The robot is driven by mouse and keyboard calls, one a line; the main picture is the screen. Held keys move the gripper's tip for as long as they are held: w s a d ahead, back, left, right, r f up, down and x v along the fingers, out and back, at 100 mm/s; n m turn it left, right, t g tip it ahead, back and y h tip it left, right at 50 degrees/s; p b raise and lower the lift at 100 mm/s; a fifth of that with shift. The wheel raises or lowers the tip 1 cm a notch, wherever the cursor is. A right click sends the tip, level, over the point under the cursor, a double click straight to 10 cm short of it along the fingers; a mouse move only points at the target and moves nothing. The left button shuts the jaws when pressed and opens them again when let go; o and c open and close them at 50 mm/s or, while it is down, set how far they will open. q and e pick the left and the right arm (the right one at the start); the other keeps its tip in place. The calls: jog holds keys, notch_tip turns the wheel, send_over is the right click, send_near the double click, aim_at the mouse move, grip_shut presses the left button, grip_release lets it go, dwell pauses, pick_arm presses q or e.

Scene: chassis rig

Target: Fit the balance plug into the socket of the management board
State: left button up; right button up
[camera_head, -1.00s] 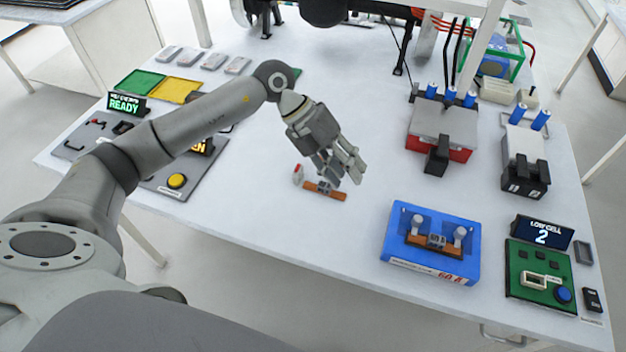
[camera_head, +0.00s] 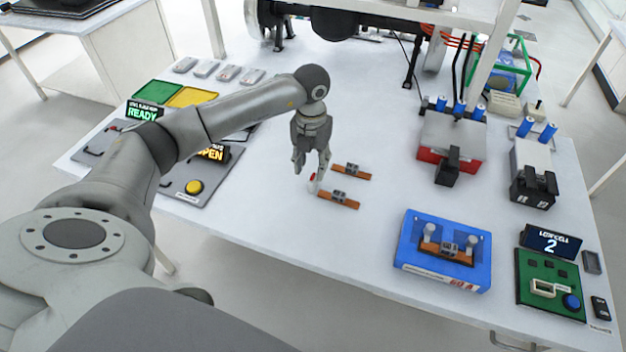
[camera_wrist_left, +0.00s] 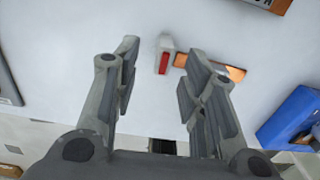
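A small white plug with a red face, seemingly the balance plug (camera_head: 313,181), lies on the table. It also shows in the left wrist view (camera_wrist_left: 165,58), between and just beyond my fingertips. My left gripper (camera_head: 308,172) points down over it, with its fingers spread; the left wrist view also shows the gripper (camera_wrist_left: 162,70) open and empty. The green management board (camera_head: 535,270) is at the right front of the table. Its white-framed socket (camera_head: 543,288) sits beside a blue button. My right gripper is not in view.
Two orange bars lie close to the plug, the nearer one (camera_head: 340,200) beside it and another (camera_head: 350,172) behind. A blue fuse box (camera_head: 445,283) stands between the plug and the board. A "LOW CELL 2" display (camera_head: 550,242) stands behind the board.

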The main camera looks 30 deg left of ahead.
aim_at(313, 176)
pick_arm(q)
jog(key=f, duration=0.1)
jog(key=f+p, duration=0.1)
jog(key=f, duration=0.2)
jog(key=shift+s+d+f, duration=0.1)
jog(key=shift+d+f, duration=0.05)
jog(key=shift+d, duration=0.15)
jog(key=shift+c, duration=0.5)
grip_shut()
